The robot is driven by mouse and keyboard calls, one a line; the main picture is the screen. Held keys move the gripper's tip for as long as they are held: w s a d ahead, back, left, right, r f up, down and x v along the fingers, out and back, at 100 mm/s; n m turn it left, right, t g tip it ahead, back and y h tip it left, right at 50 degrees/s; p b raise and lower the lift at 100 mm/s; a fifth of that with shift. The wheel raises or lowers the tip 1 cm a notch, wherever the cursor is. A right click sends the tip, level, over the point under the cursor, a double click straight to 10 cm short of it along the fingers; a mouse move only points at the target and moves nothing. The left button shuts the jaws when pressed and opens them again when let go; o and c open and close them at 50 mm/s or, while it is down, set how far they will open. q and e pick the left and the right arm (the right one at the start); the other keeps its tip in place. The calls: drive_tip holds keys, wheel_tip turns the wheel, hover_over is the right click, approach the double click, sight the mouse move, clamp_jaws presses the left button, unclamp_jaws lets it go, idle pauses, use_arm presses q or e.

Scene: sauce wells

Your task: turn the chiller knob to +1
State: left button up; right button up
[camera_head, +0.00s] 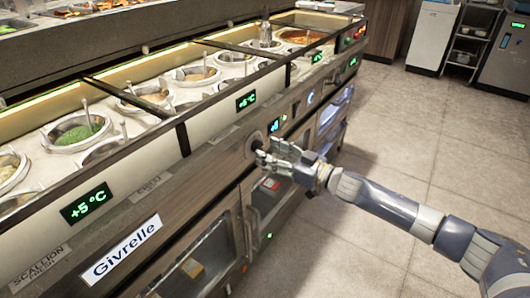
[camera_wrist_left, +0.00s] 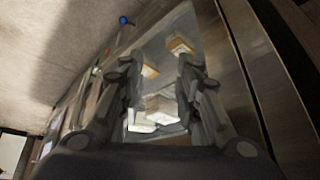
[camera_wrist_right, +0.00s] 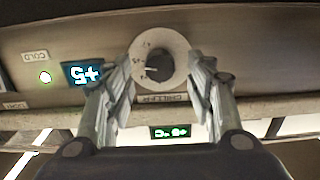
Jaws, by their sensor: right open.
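The chiller knob (camera_wrist_right: 158,66) is a dark round knob on a pale dial plate, above the CHILLER label (camera_wrist_right: 162,98) in the upside-down right wrist view. In the head view its round plate (camera_head: 253,143) shows on the counter front, partly covered. My right gripper (camera_head: 264,150) is open in front of it; in the right wrist view its fingers (camera_wrist_right: 160,72) stand either side of the knob, and I cannot tell whether they touch it. A small blue display (camera_wrist_right: 85,74) beside the knob seems to read +5. My left gripper (camera_wrist_left: 158,68) is open and empty.
Sauce wells line the counter top (camera_head: 110,150), with green temperature displays, one reading +5 °C (camera_head: 87,203). Glass-doored cabinets (camera_head: 200,262) lie below; the left wrist view faces pale boxes (camera_wrist_left: 160,108). The tiled floor (camera_head: 400,140) at right is clear.

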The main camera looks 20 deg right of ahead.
use_arm(q)
drive_tip(key=shift+w+d+r+t, duration=0.2)
drive_tip(key=shift+w+t, duration=0.1)
drive_tip(key=shift+w, duration=0.25)
drive_tip(key=shift+w+d+r+t, duration=0.2)
drive_tip(key=shift+w+t, duration=0.1)
drive_tip(key=shift+w, duration=0.25)
use_arm(e)
drive_tip(key=shift+x, duration=1.2)
drive_tip(key=c, duration=1.1)
drive_tip(key=shift+o, duration=0.2)
